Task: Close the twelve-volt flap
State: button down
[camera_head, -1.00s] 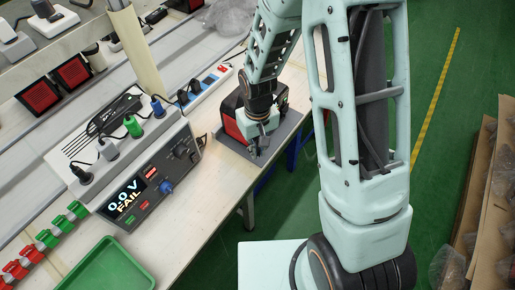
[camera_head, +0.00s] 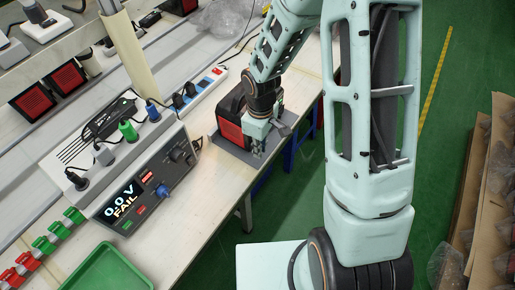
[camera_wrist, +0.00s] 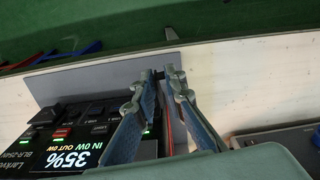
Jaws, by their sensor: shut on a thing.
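The power station (camera_head: 229,132) is a black box with a red side, standing on a grey mat at the bench's right edge. In the wrist view its black front panel (camera_wrist: 75,122) carries ports, lit green marks and a screen reading 35%. My gripper (camera_head: 258,154) is at the power station's right side. In the wrist view my gripper (camera_wrist: 160,78) has its fingers close together at the panel's edge, shut on a small dark piece that seems to be the twelve-volt flap (camera_wrist: 158,75). The fingers hide most of it, so its angle is unclear.
A grey tester (camera_head: 150,190) reading 0.0 V FAIL stands to the left on the bench. A white power strip (camera_head: 200,92) lies behind it. A green tray (camera_head: 105,270) is at the front. Green floor lies to the right, with cardboard boxes (camera_head: 490,200) beyond.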

jog(key=n, duration=0.1)
jog(key=n+p, duration=0.1)
jog(key=n, duration=0.1)
jog(key=w+n, duration=0.1)
jog(key=shift+d+r+n, duration=0.1)
jog(key=shift+d+n, duration=0.2)
jog(key=shift+d, duration=0.05)
jog(key=shift+w+d+n+p, duration=0.1)
jog(key=shift+w+n+p, duration=0.35)
jog(key=shift+n, duration=0.5)
jog(key=shift+w+d+n+p, duration=0.1)
jog(key=shift+w+n+p, duration=0.1)
jog(key=shift+n+p, duration=0.55)
jog(key=shift+n, duration=0.4)
jog(key=c, duration=2)
grip_release()
jog(key=shift+c, duration=0.2)
